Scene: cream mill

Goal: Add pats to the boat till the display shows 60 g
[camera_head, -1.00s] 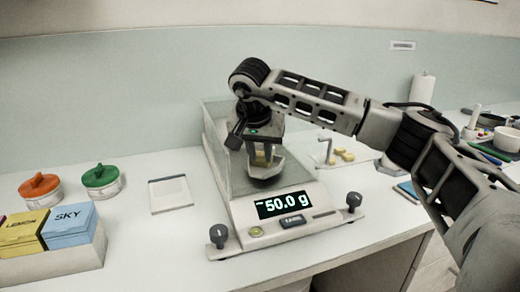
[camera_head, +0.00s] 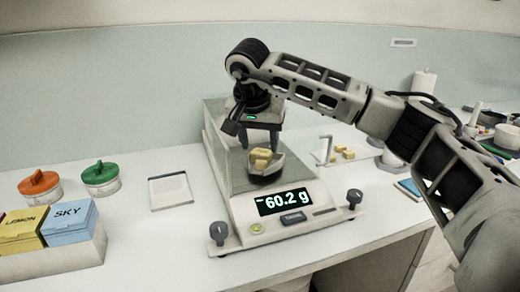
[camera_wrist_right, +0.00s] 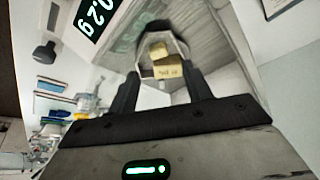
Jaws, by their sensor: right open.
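The balance (camera_head: 300,218) stands on the bench with its display (camera_head: 284,201) reading 60.2 g. The weighing boat (camera_head: 266,174) sits inside the glass shield and holds a few yellow pats (camera_head: 261,158). The pats also show in the right wrist view (camera_wrist_right: 167,71), between and beyond the fingers. My right gripper (camera_head: 263,143) is open and empty, just above the boat. More pats (camera_head: 347,154) lie on a pale board to the right of the balance. My left gripper is not in view.
A glass plate (camera_head: 170,192) lies left of the balance. Jars with an orange lid (camera_head: 38,182) and a green lid (camera_head: 100,174) stand further left, behind a holder with LEMON and SKY packets (camera_head: 72,223).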

